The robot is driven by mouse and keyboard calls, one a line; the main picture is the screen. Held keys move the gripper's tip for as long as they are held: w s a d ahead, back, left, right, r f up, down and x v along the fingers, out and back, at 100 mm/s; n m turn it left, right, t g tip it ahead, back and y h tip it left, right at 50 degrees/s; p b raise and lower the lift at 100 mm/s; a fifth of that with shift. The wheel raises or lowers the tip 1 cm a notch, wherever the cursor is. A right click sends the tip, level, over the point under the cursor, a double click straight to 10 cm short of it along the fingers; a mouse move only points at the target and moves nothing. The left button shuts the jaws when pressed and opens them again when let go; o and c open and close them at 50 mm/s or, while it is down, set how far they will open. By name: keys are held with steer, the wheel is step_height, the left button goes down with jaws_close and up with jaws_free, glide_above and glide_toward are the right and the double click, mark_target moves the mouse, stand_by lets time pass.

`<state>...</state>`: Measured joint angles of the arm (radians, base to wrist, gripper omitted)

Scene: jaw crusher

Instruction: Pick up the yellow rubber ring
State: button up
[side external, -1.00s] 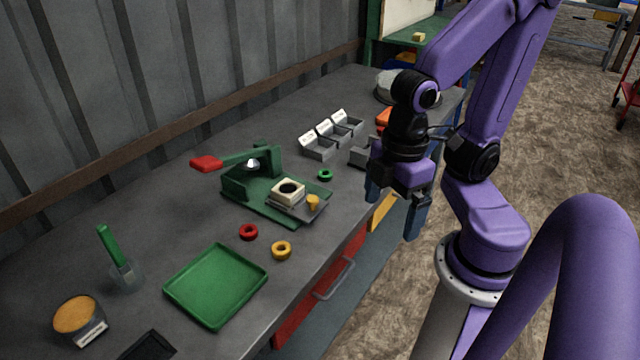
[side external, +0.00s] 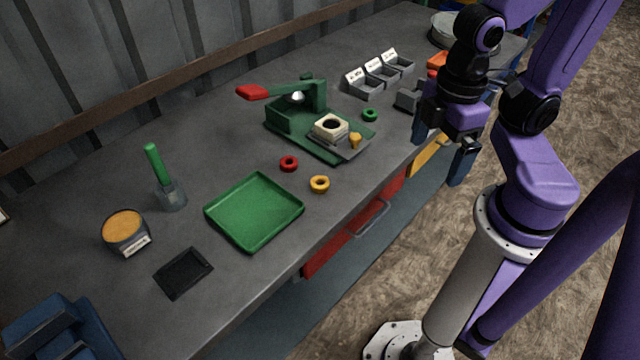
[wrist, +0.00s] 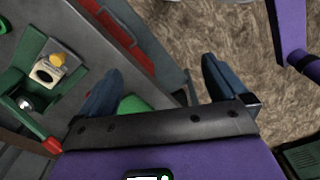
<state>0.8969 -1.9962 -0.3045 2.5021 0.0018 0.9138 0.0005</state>
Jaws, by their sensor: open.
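The yellow rubber ring (side external: 319,184) lies flat on the grey workbench (side external: 110,185), right of the green tray and near the bench's front edge. A red ring (side external: 288,163) lies just up and left of it, and a green ring (side external: 370,115) lies farther back. My gripper (side external: 439,160) is open and empty, to the right of the yellow ring and at the bench's front edge. In the wrist view the two blue fingers (wrist: 160,85) are spread wide. I cannot make out the yellow ring in the wrist view.
A green press with a red handle (side external: 295,115) stands behind the rings. The green tray (side external: 253,211) lies left of the yellow ring. A green-handled brush (side external: 160,175), an orange-topped cup (side external: 125,230) and a black pad (side external: 183,272) are farther left. Grey bins (side external: 366,86) stand at the back.

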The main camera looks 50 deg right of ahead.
stand_by(0.4)
steer(key=c, duration=0.5)
steer(key=shift+o, duration=0.2)
